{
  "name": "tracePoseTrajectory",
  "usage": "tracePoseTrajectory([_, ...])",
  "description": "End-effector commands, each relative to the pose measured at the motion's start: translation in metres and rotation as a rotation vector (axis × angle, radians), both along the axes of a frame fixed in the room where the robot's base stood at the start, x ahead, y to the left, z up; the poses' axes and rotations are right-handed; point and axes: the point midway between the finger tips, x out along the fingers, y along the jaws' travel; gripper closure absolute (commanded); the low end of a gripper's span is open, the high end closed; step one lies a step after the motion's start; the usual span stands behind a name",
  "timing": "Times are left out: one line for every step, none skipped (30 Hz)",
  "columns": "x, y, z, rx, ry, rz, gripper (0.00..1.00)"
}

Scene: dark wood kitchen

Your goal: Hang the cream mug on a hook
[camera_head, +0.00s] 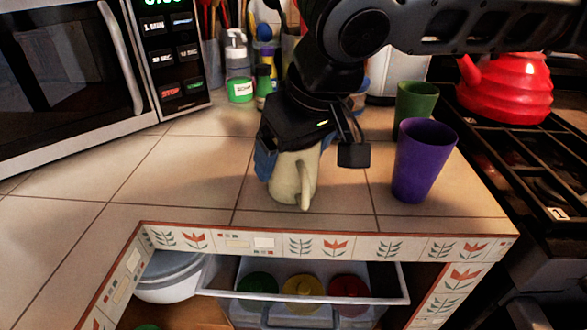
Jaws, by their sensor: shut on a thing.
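The cream mug (288,180) is on or just above the tiled counter, near its front edge in the middle of the view. Its handle faces me. My gripper (297,150) comes down over the mug from above and is shut on it. The gripper body hides the mug's upper part and rim. I cannot tell whether the mug's base touches the counter. No hook shows in this view.
A purple cup (423,165) and a green cup (413,105) stand to the right. A red kettle (505,88) sits on the stove (520,150). A microwave (75,75) and soap bottle (239,75) are behind left. An open drawer (300,262) lies below. The left counter is clear.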

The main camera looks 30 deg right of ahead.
Motion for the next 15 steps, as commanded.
tracePoseTrajectory([-0.0001, 0.0001, 0.0001, 0.0, 0.0, 0.0, 0.42])
tracePoseTrajectory([-0.0001, 0.0001, 0.0001, 0.0, 0.0, 0.0, 0.45])
tracePoseTrajectory([-0.0001, 0.0002, 0.0001, 0.0, 0.0, 0.0, 0.49])
tracePoseTrajectory([-0.0001, 0.0002, 0.0001, 0.0, 0.0, 0.0, 0.52])
tracePoseTrajectory([-0.0001, 0.0002, 0.0001, 0.0, 0.0, 0.0, 0.55])
tracePoseTrajectory([0.0, 0.0002, 0.0005, 0.001, -0.001, 0.0, 0.57])
tracePoseTrajectory([0.0, 0.0002, 0.0005, 0.001, -0.001, 0.0, 0.57])
tracePoseTrajectory([0.0, 0.0002, 0.0005, 0.001, -0.001, 0.0, 0.57])
tracePoseTrajectory([0.0, 0.0002, 0.0005, 0.001, -0.001, 0.0, 0.57])
tracePoseTrajectory([0.0, 0.0002, 0.0005, 0.001, -0.001, 0.0, 0.57])
tracePoseTrajectory([0.0, 0.0002, 0.0005, 0.0, -0.001, 0.0, 0.58])
tracePoseTrajectory([0.0, 0.0002, 0.0012, 0.001, -0.001, 0.0, 0.58])
tracePoseTrajectory([0.0001, 0.0002, 0.0022, 0.001, -0.001, 0.0, 0.58])
tracePoseTrajectory([0.0003, 0.0003, 0.004, 0.001, -0.002, 0.0, 0.58])
tracePoseTrajectory([0.0005, 0.0003, 0.0076, 0.001, -0.003, 0.0, 0.58])
